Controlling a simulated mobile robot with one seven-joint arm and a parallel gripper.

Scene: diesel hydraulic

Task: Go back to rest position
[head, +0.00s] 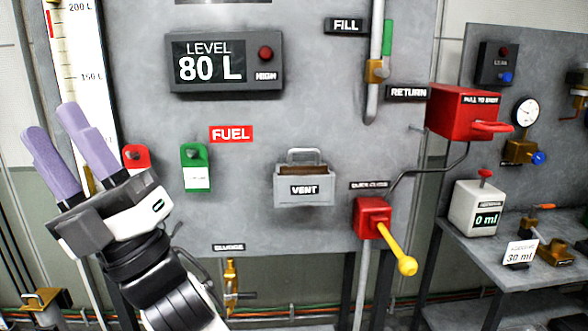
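My gripper (72,125) is at the left of the head view, raised in front of the grey panel and the white level gauge (88,60). Its two purple fingers point up and a little left. A gap shows between the fingers, and nothing is seen in it. My arm comes up from the bottom of the view. The gripper hides part of the gauge and the panel's lower left edge. I cannot tell from this view whether it touches anything.
The grey panel (330,225) carries a level display (224,63) reading 80 L, red and green tags, a vent box (303,187) and a red quick-close valve (372,218) with a yellow lever (402,255). A red pull box (465,112) and a side bench (490,270) stand at right.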

